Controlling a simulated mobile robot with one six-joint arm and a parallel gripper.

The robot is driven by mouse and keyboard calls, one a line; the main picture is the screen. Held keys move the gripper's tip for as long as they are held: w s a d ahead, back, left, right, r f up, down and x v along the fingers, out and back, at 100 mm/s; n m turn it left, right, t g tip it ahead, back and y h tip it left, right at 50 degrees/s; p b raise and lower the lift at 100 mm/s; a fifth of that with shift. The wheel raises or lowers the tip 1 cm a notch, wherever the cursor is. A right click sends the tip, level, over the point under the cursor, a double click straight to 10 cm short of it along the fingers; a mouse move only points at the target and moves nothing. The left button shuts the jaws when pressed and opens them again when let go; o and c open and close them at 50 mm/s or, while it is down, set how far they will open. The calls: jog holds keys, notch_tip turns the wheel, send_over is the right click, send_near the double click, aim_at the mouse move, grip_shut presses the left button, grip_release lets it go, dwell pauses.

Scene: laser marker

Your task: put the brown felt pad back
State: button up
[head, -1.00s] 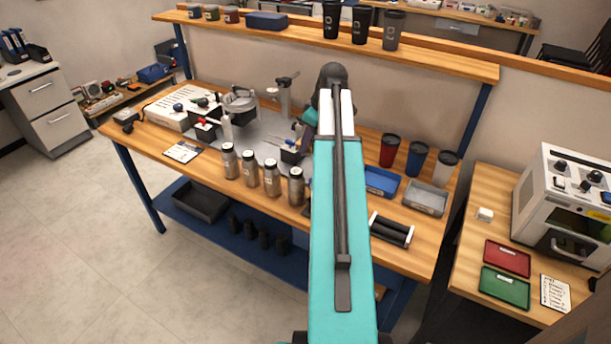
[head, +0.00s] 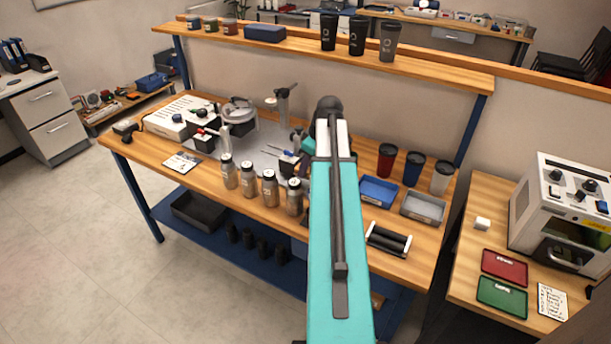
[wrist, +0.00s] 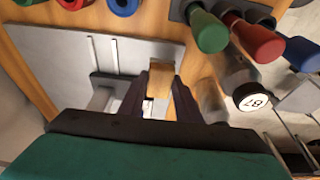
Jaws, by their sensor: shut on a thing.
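In the wrist view my gripper (wrist: 161,100) is shut on a small tan-brown block-shaped piece (wrist: 160,82), which I take to be the brown felt pad. It sits between the two dark fingers, above or near a grey plate (wrist: 60,55); I cannot tell whether it touches anything. The grey plate (head: 262,133) shows there to the left of my arm.
In the wrist view, green (wrist: 207,32) and red (wrist: 257,42) handles and a bottle marked 87 or B7 (wrist: 252,96) stand close right of the fingers. In the head view, several steel bottles (head: 249,181) line the front; blue (head: 379,190) and grey (head: 423,207) trays lie right.

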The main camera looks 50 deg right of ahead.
aim_at(306, 175)
jog(key=shift+f, duration=0.2)
jog(key=shift+f+p, duration=0.35)
jog(key=shift+f, duration=1.55)
jog(key=o, duration=1)
jog(key=shift+f, duration=0.1)
jog(key=shift+b+v, duration=0.9)
jog(key=shift+v, duration=5.25)
